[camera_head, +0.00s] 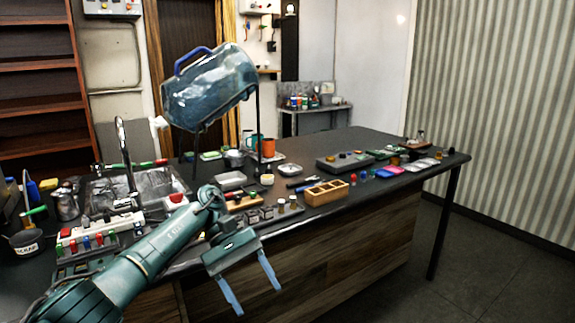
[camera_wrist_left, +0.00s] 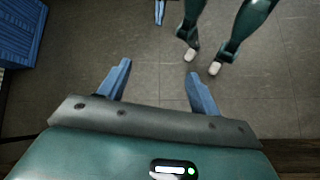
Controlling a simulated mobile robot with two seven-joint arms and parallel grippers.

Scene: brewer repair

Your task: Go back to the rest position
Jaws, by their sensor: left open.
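My left gripper (camera_head: 257,298) hangs in front of the long counter's front panel, with its two blue fingers spread and pointing down. In the left wrist view the same gripper (camera_wrist_left: 159,69) is open, with only bare grey floor between its fingers. My left arm crosses the near left part of the counter and hides some of it. A small blue two-pronged piece at the top edge of the wrist view looks like my right gripper (camera_wrist_left: 160,12). It is cut off, and I cannot tell whether it is open.
The dark counter (camera_head: 345,141) carries many small things, including a wooden compartment box (camera_head: 326,192), a sink, and an orange mug (camera_head: 268,147). A bluish clear container with a blue handle (camera_head: 207,88) stands raised above it. A blue crate (camera_wrist_left: 18,30) is on the floor; floor at right is clear.

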